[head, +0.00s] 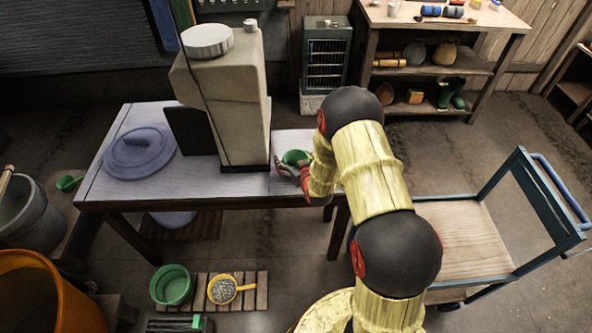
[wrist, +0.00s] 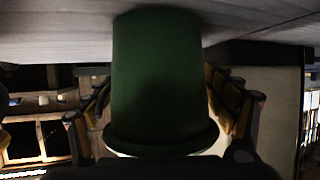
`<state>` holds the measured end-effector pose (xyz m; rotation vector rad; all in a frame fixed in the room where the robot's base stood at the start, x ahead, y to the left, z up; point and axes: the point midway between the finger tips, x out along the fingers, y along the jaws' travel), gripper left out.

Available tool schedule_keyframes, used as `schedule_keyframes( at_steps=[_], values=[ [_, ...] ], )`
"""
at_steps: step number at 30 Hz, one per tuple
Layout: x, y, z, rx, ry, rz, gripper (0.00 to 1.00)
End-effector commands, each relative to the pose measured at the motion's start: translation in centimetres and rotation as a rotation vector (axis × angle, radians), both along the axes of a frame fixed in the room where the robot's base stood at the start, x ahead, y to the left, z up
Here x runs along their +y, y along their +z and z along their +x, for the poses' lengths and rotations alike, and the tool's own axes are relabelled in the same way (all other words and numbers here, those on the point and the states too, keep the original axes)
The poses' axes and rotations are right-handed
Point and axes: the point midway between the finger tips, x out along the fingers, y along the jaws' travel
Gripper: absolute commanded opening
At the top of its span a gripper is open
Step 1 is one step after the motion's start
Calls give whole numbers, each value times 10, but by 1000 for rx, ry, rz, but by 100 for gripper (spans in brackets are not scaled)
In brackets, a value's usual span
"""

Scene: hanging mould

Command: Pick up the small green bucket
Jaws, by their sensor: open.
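The small green bucket (head: 295,157) stands upright on the grey table (head: 235,187), near its right end. In the wrist view the bucket (wrist: 158,75) fills the middle, with its rim towards the bottom of the picture and the tabletop along the top. My gripper (head: 289,171) is open at the bucket's near side. In the wrist view its fingers show on both sides of the bucket, reaching past its edges. I cannot tell whether either finger touches it. Part of the bucket is hidden behind my arm and gripper in the head view.
A tall beige machine (head: 228,100) stands on the table just left of the bucket. A blue-grey lid (head: 138,148) lies at the table's left. A larger green tub (head: 172,284) and a yellow pan (head: 224,290) rest on floor slats. A cart (head: 465,238) stands at right.

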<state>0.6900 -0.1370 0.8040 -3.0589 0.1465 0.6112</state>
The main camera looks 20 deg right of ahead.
Motion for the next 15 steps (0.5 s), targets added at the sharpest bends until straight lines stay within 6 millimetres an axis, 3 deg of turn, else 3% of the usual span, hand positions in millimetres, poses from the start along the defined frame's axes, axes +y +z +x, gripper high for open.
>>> schedule_keyframes(
  at_steps=[7,15],
  values=[
    [-1,-1,4,-1,-1,0,84],
    [-1,0,4,-1,-1,0,69]
  ],
)
